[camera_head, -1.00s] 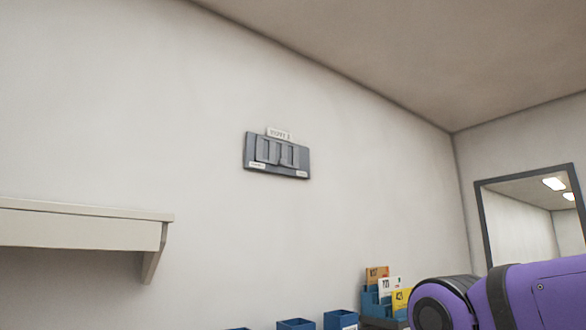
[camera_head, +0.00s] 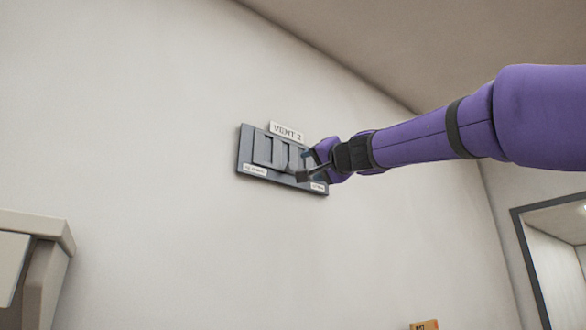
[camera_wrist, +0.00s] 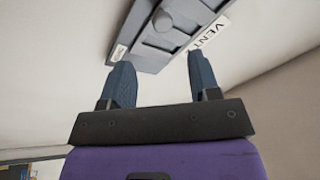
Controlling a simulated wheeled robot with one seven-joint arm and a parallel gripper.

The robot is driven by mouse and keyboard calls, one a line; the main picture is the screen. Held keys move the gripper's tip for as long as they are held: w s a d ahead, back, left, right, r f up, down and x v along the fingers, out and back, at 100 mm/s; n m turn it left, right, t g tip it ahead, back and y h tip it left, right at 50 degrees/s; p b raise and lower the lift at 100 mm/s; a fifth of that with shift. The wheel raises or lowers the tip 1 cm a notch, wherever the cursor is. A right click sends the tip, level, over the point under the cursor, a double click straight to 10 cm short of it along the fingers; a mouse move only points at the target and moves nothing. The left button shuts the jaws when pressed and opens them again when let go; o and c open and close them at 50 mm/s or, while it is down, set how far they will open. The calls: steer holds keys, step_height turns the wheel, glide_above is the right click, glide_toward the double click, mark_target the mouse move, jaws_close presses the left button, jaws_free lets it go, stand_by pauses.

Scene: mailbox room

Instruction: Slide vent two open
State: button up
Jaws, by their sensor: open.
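The vent (camera_head: 249,158) is a dark grey panel high on the pale wall. A white label above it reads VENT 2 (camera_head: 287,131). Small white labels sit at its lower left (camera_head: 255,170) and lower right (camera_head: 318,187). Its middle has slatted openings, partly covered by my gripper. My gripper (camera_head: 303,164) is in front of the panel's right half; whether it touches cannot be told. In the wrist view the two blue fingers (camera_wrist: 158,80) are wide apart with nothing between them. Beyond them the panel (camera_wrist: 155,52) shows a round grey knob (camera_wrist: 163,21).
A beige shelf (camera_head: 38,228) juts from the wall at lower left. A framed opening (camera_head: 530,255) is at the right. The top of an orange card (camera_head: 425,325) shows at the bottom edge. The wall around the vent is bare.

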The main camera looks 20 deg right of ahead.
mark_target(293, 167)
steer(key=shift+r+x, duration=0.2)
steer(key=shift+x, duration=5.2)
steer(key=shift+c, duration=0.4)
